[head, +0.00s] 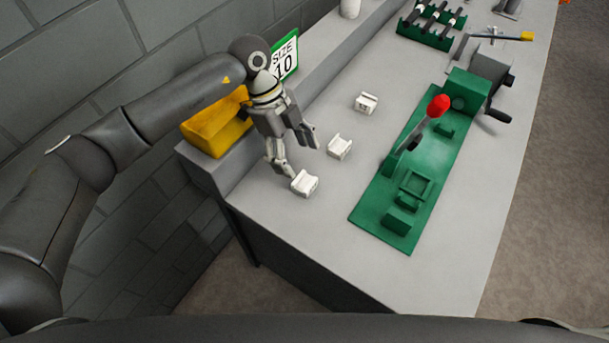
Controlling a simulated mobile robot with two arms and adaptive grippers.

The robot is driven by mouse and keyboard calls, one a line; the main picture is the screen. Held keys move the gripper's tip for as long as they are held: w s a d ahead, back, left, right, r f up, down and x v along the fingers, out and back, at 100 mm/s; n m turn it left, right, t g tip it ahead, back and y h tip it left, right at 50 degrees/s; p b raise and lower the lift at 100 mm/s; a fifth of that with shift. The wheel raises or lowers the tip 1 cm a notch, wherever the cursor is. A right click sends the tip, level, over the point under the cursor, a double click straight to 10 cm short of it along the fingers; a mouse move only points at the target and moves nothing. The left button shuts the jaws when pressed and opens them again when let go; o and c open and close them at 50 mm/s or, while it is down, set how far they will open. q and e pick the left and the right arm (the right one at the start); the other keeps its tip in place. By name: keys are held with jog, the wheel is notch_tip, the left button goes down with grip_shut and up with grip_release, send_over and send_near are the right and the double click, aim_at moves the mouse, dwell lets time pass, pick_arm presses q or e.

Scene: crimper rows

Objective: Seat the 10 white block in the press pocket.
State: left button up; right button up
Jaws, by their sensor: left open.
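Three small white blocks lie apart on the grey bench: one near the front (304,183), one in the middle (339,147) and one farther back (366,102). Their markings are too small to read surely. The green press (384,222) stands to the right, with a red-knobbed lever (437,107). Its square pocket (415,187) shows no block in it. My left gripper (295,158) is open and empty, pointing down above the bench, just behind the front block and left of the middle one. My right gripper does not show.
A yellow bin (216,130) stands at the bench's left edge. Behind my left wrist is a green-framed sign (286,58) reading SIZE 10. A green rack (431,24) with dark rods is at the back. Bare bench lies between the blocks and the press.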

aim_at(309, 183)
pick_arm(q)
jog(key=x, duration=0.2)
jog(key=shift+s+d+f, duration=0.15)
jog(key=shift+s, duration=0.15)
jog(key=shift+d+f+p, duration=0.1)
jog(key=shift+f+p, duration=0.2)
jog(key=shift+f, duration=0.1)
jog(key=p+x, duration=0.1)
jog(key=x, duration=0.4)
jog(key=shift+p, duration=0.3)
jog(key=shift+f, duration=0.25)
jog(key=shift+w, duration=0.1)
jog(key=shift+c, duration=0.7)
jog(key=c, duration=0.9)
jog(key=shift+c, duration=0.5)
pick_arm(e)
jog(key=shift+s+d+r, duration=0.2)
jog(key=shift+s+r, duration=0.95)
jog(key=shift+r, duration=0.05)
